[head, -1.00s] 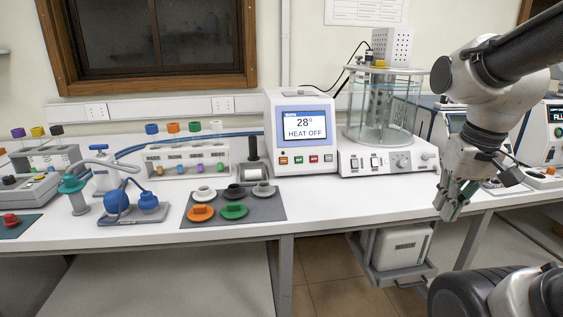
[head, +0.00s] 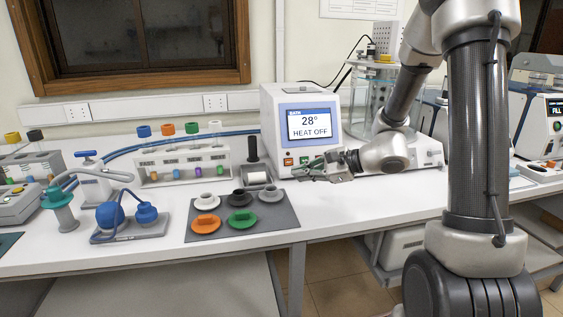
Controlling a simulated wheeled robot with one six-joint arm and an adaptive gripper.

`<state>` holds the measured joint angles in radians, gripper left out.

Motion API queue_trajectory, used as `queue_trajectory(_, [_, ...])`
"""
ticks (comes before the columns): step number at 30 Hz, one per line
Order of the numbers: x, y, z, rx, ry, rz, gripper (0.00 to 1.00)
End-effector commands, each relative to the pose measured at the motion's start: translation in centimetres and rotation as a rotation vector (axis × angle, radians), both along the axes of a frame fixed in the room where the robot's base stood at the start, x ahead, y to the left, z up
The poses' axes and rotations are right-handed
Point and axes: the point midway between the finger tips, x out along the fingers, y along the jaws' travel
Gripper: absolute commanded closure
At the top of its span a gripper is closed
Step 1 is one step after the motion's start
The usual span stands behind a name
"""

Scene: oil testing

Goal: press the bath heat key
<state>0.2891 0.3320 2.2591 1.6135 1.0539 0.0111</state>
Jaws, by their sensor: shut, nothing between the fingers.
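The bath controller (head: 272,118) is a white box with a blue-framed screen (head: 310,123) reading "28°" and "HEAT OFF". Below the screen is a row of small keys. An orange key (head: 288,161) and part of a green key (head: 304,160) show; the keys to their right are hidden behind my gripper. Key labels are too small to read. My gripper (head: 300,172) is shut and empty, pointing left, just in front of the controller's lower front. I cannot tell whether it touches a key. The glass bath (head: 375,88) behind my arm is partly hidden.
A tube rack (head: 185,168) and blue bulb pump (head: 110,215) are further left. Bare white table (head: 350,205) lies front right.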

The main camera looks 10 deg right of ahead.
Motion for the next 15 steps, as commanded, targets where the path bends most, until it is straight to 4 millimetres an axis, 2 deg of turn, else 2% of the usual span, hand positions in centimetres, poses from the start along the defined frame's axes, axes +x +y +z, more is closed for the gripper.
queue_trajectory(3, [1.9, 0.0, 1.3, 0.044, -0.023, -0.069, 1.0])
queue_trajectory(6, [2.7, 0.0, 1.9, 0.07, -0.032, -0.105, 1.0])
queue_trajectory(15, [2.9, 0.0, 2.2, 0.081, -0.036, -0.115, 1.0])
